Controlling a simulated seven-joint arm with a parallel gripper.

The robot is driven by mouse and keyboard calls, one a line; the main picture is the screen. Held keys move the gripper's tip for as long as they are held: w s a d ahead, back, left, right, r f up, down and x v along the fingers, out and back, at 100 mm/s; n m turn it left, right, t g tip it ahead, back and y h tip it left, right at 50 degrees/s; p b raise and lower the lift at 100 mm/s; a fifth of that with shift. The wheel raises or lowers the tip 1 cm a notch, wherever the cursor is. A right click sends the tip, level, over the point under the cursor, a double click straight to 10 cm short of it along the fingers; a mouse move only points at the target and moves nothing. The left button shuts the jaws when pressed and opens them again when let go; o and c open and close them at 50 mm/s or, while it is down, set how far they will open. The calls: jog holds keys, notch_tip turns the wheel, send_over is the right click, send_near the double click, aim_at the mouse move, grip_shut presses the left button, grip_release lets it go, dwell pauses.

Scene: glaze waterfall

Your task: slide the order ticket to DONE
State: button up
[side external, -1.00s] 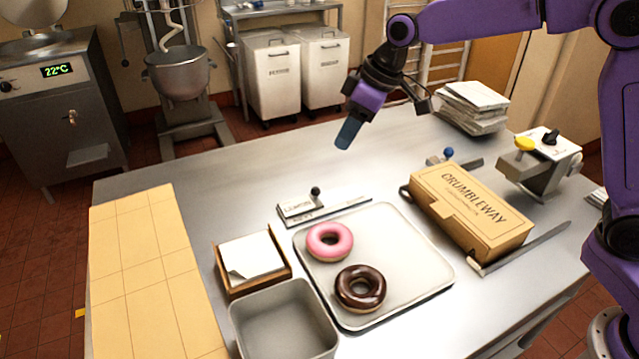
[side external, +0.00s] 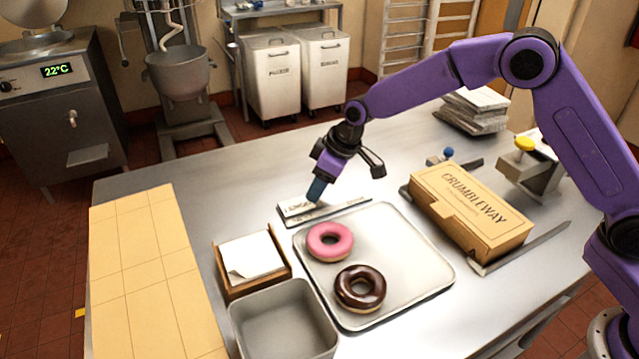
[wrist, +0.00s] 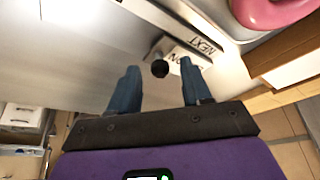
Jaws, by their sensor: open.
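The order ticket is a small pale plate (side external: 294,208) at the left end of a rail (side external: 345,208), just behind the tray. In the wrist view the plate (wrist: 182,57) carries partly hidden lettering, beside a NEXT label (wrist: 205,46). Its black knob (wrist: 160,68) shows between my two fingertips, with a gap on each side. My gripper (side external: 316,193) is open, pointing down at the ticket, and hides the knob in the side view. I cannot tell whether a finger touches the plate. No DONE label is readable.
A metal tray (side external: 410,255) with a pink donut (side external: 330,241) and a chocolate donut (side external: 360,288) lies in front of the rail. A Crumbleway box (side external: 470,212) stands right, a paper holder (side external: 252,262) and a metal bin (side external: 284,318) front left. The counter behind the rail is clear.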

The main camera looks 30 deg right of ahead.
jog(key=shift+f, duration=0.15)
jog(key=shift+c, duration=0.3)
grip_shut()
jog(key=d, duration=1.1)
jog(key=shift+d, duration=0.25)
jog(key=shift+o, duration=0.3)
grip_release()
jog(key=shift+d, duration=0.1)
jog(key=v, duration=1.7)
jog(key=shift+r, duration=0.25)
